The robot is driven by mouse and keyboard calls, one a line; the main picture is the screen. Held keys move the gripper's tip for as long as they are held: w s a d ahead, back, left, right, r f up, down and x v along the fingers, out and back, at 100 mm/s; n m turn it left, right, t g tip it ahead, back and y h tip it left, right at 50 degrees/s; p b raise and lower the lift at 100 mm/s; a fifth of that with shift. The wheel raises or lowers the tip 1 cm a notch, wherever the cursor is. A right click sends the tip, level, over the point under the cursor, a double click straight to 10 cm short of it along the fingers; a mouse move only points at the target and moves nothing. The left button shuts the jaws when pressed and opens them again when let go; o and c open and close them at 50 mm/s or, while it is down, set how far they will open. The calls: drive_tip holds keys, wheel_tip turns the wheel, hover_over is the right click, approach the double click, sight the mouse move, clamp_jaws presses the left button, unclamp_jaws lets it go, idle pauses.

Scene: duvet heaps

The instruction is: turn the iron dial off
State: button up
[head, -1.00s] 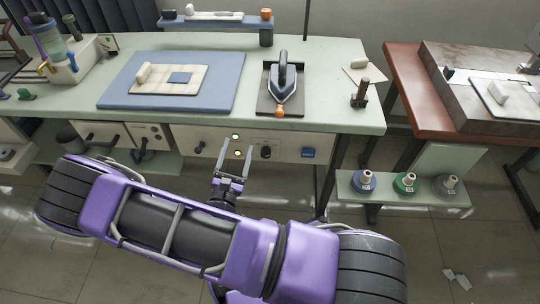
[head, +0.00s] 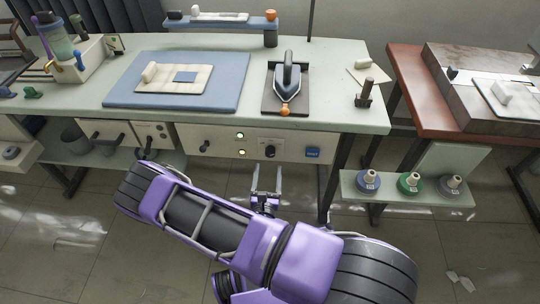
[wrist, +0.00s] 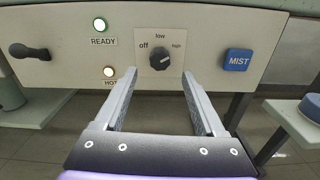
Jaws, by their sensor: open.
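The iron dial (wrist: 160,58) is a round black knob on the cream front panel, on a plate marked off, low and high. Its pale mark appears to point right, toward high. In the head view the dial (head: 270,150) sits below the table edge. My gripper (wrist: 159,80) is open and empty in front of the panel, its fingertips spread left and right of the dial and slightly below it. In the head view my gripper (head: 267,176) also shows just below the dial.
A lit green READY lamp (wrist: 100,25) and a lit HOT lamp (wrist: 109,72) are left of the dial. A blue MIST button (wrist: 238,60) is to the right. A black handle (wrist: 30,52) sticks out at left. Spools (head: 409,182) stand on a low shelf at right.

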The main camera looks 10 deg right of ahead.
sight(270, 155)
drive_tip(key=x, duration=0.7)
drive_tip(key=shift+w+b, duration=0.15)
drive_tip(key=shift+b, duration=0.15)
clamp_jaws()
